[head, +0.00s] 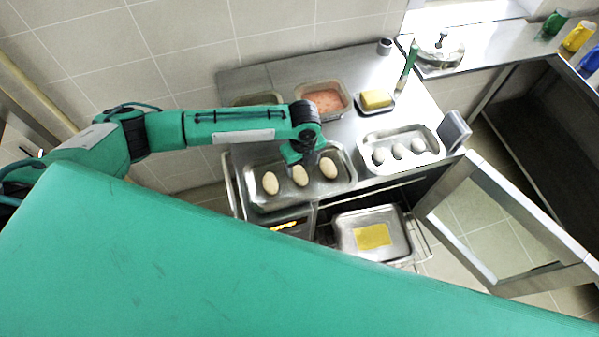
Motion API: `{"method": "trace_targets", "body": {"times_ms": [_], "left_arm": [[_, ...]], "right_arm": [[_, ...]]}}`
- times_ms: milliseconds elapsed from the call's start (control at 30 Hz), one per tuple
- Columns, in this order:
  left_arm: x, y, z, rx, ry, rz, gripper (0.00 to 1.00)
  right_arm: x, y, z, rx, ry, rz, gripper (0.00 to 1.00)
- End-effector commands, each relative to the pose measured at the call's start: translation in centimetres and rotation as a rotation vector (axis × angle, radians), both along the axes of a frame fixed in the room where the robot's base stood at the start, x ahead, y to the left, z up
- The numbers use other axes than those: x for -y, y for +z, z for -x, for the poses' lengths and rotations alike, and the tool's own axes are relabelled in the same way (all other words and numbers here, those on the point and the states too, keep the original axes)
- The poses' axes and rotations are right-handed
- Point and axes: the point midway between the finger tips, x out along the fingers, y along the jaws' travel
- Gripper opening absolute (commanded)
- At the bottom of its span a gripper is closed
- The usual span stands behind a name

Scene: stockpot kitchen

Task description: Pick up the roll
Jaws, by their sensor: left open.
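Several pale oval rolls lie in a metal tray (342,180) on the counter: a left roll (270,183), a middle roll (300,176) and a right roll (328,168). My left gripper (306,161) is open and points down over the tray, close above the middle and right rolls. From this angle I cannot tell whether it touches either one. The fingertips are small and partly hidden by the wrist. My right gripper is not in view.
A second tray (436,152) with smaller pale rolls stands to the right. Behind are a pan with pink contents (326,102) and a yellow block (376,99). Below, an open oven holds a tray (347,237) with a yellow sheet; its door (500,225) hangs open at right.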

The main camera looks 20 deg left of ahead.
Motion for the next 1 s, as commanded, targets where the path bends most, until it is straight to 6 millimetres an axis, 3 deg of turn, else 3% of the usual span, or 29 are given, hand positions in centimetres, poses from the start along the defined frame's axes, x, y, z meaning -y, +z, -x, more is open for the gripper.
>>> {"method": "trace_targets", "body": {"times_ms": [267,500,733,767,1000], "left_arm": [[-0.8,-2.5,0.4,-0.004,0.001,-0.002,0.65],[-0.8,-4.9,0.3,-0.001,0.001,-0.001,0.65],[-0.8,-5.1,0.3,-0.001,0.001,-0.001,0.65],[-0.8,-5.1,0.3,-0.001,0.001,-0.001,0.63],[-0.8,-5.1,0.3,-0.001,0.001,-0.001,0.17]], "right_arm": [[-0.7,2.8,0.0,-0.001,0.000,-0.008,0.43],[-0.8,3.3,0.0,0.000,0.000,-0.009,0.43],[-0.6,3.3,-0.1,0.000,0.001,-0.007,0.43],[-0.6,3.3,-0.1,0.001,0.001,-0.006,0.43],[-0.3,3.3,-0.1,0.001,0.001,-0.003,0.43]]}}
